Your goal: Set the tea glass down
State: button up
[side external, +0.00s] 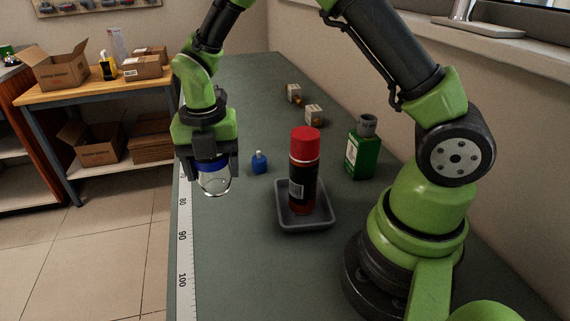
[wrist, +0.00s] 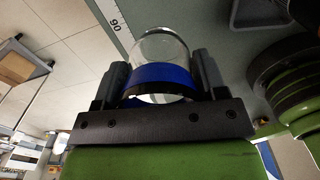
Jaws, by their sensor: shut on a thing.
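My gripper (side external: 209,166) hangs over the left side of the grey-green bench (side external: 237,225), beside the ruler strip. It is shut on the clear tea glass (side external: 215,184), whose lower end sticks out below the jaws. In the wrist view the two fingers press on either side of the glass (wrist: 160,47), around a blue band (wrist: 160,75). The glass looks empty. I cannot tell for certain whether it touches the bench or hangs just above it.
A red-capped spray can (side external: 304,170) stands in a grey tray (side external: 306,223). The ruler (side external: 183,235) runs along the left edge; front bench space is clear.

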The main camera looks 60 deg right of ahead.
jog(key=s+d+m, duration=0.2)
jog(key=d+m, duration=1.4)
jog(key=d, duration=1.3)
jog(key=shift+m, duration=0.3)
jog(key=f, duration=0.5)
jog(key=shift+s+d+f, duration=0.25)
jog(key=shift+s+f, duration=0.1)
jog(key=shift+s, duration=0.05)
jog(key=shift+f, duration=2.1)
jog(key=o, duration=0.9)
jog(key=shift+f, duration=0.1)
jog(key=shift+o, duration=0.2)
